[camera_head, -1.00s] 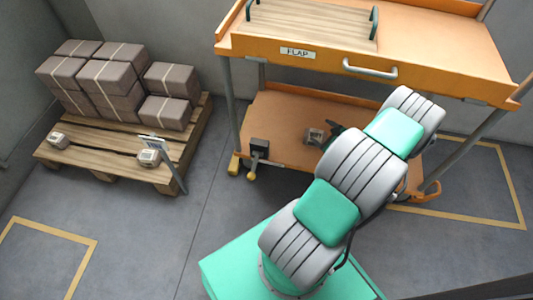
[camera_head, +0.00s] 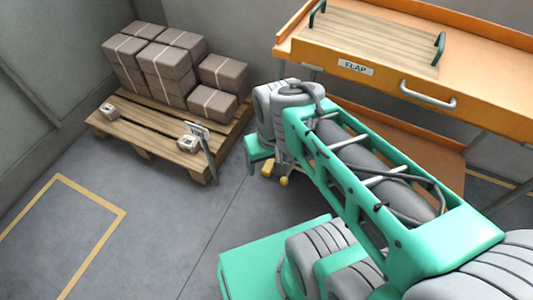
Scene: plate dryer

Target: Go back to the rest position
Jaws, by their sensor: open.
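My arm fills the right and middle of the head view, with its green frame link running from the lower right up to a grey wrist near the middle. A small green part of the wrist hangs below it, in front of the cart's lower left corner. No held object shows.
The orange cart (camera_head: 480,98) with a FLAP label stands at the upper right, a wooden board (camera_head: 375,38) with green handles on top. A pallet (camera_head: 150,140) at the left carries several brown boxes (camera_head: 165,62). Floor (camera_head: 150,240) at the lower left is clear.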

